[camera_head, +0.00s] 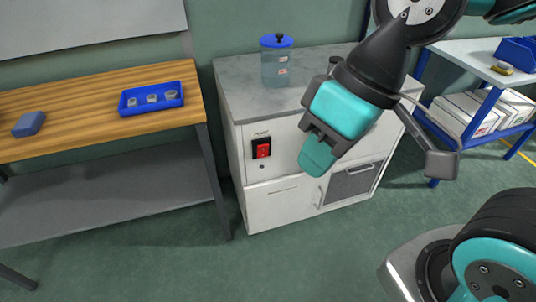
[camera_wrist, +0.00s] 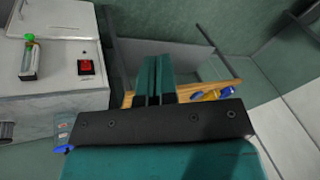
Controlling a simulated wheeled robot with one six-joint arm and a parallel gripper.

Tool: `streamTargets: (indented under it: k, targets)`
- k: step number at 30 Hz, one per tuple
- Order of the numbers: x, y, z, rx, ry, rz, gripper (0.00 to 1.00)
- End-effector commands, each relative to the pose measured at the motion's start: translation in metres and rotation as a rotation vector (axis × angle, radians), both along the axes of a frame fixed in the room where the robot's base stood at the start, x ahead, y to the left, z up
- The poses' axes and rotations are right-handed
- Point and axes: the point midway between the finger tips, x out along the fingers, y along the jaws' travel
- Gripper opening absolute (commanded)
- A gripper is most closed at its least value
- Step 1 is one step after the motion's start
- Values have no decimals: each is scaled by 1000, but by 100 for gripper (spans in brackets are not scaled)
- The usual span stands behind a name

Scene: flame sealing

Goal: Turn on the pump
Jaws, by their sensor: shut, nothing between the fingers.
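A red rocker switch in a black housing (camera_head: 262,149) is on the front of the white cabinet (camera_head: 280,205), below a small label too small to read. A red switch also shows in the wrist view (camera_wrist: 86,67), left of the fingers. My gripper (camera_head: 317,158) is shut and empty, its teal fingers pointing down in front of the cabinet, to the right of the switch and apart from it. In the wrist view the fingers (camera_wrist: 154,78) lie side by side. I cannot tell which position the switch is in. I cannot identify the pump itself.
A clear jar with a blue lid (camera_head: 277,62) stands on the cabinet top. A wooden bench (camera_head: 70,107) at left holds a blue tray (camera_head: 127,106) and a blue block (camera_head: 29,124). A blue-framed table (camera_head: 465,58) is at right. The floor in front is clear.

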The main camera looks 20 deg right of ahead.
Motion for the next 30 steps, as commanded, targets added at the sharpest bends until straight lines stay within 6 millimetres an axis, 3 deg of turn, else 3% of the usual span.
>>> streamTargets:
  k: [1, 5, 9, 16, 23, 30]
  targets:
    - [6, 5, -22, 26, 0, -46, 0]
    - [36, 26, -72, 165, -3, -266, 0]
    - [79, 50, -130, 399, 33, -586, 0]
    - [148, 67, -208, 861, 190, -1087, 0]
    - [205, 49, -285, 1400, 455, -1489, 0]
    - [242, -2, -366, 2018, 787, -1695, 0]
